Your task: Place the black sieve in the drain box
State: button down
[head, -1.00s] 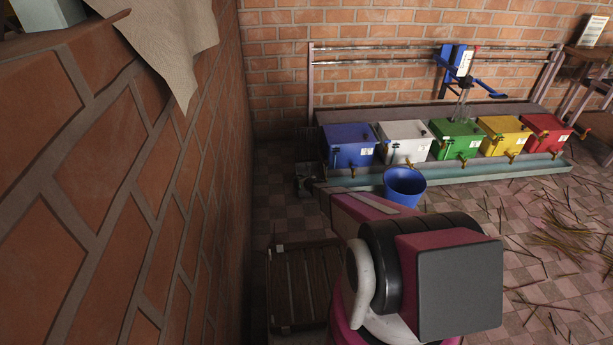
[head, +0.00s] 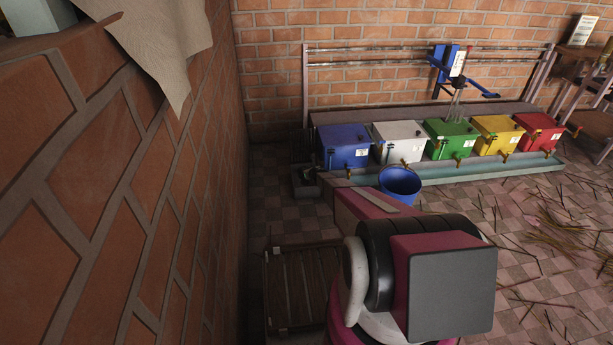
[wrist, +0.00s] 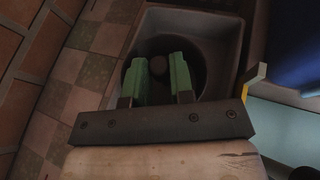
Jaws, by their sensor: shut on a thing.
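The black sieve (wrist: 188,68) is a dark round piece with a small round knob, seen in the wrist view. My gripper (wrist: 160,66) has two green fingers closed either side of that knob. The grey drain box (wrist: 207,26) surrounds the sieve in this view, which lies within the outline of its rim. I cannot tell whether the sieve touches the box floor. In the head view the drain box (head: 301,191) is on the floor left of the blue bin; my gripper there is small and dark, and the sieve is hard to make out.
Blue (head: 344,147), white (head: 398,143), green, yellow and red bins with taps stand along a trough. A blue bucket (head: 400,185) stands close to my arm. A brick wall (head: 130,190) rises at left. A slatted wooden piece (head: 300,285) lies near my arm.

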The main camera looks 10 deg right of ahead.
jog(key=f, duration=0.4)
jog(key=shift+w+d, duration=0.2)
jog(key=shift+w, duration=0.2)
jog(key=shift+f, duration=0.6)
jog(key=c, duration=1)
grip_release()
jog(key=shift+f, duration=0.15)
